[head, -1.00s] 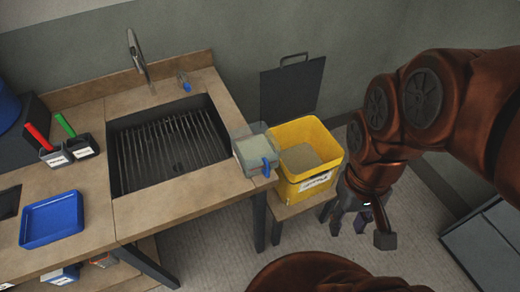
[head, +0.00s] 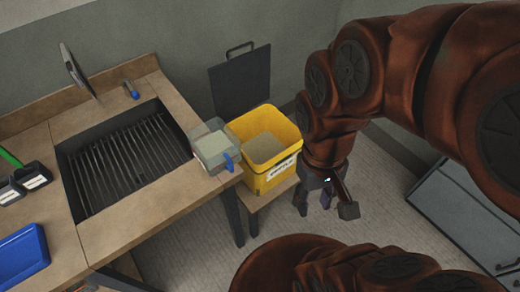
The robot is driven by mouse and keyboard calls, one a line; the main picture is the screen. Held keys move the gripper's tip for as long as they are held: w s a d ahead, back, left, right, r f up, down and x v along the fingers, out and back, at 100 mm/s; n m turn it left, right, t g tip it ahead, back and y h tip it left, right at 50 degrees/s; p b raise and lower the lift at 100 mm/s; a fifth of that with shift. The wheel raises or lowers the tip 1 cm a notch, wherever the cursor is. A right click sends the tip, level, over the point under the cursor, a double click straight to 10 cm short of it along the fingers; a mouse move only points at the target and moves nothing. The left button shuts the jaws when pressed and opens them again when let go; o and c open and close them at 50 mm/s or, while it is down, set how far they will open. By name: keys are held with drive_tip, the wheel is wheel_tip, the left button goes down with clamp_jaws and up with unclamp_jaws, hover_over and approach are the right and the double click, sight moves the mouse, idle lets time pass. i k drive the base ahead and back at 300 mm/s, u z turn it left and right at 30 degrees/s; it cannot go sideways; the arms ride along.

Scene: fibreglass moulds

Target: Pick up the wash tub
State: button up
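A clear grey tub (head: 214,148) with pale contents and a blue part on its right side sits on the front right corner of the sink counter. It looks like the wash tub, but I see no readable label on it. My gripper (head: 325,206) hangs to the right of the yellow bin, apart from the tub. Its fingers are spread, and nothing shows clearly between them.
A yellow labelled bin (head: 284,172) stands on a low stool (head: 256,201) between the tub and my gripper. A blue tray (head: 22,256) lies at left. A grey cabinet (head: 470,225) is at right.

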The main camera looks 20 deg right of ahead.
sight(214, 145)
drive_tip(key=z, duration=1.3)
drive_tip(key=k, duration=1.55)
drive_tip(key=u, duration=1.95)
drive_tip(key=i, duration=0.5)
drive_tip(key=u, duration=0.05)
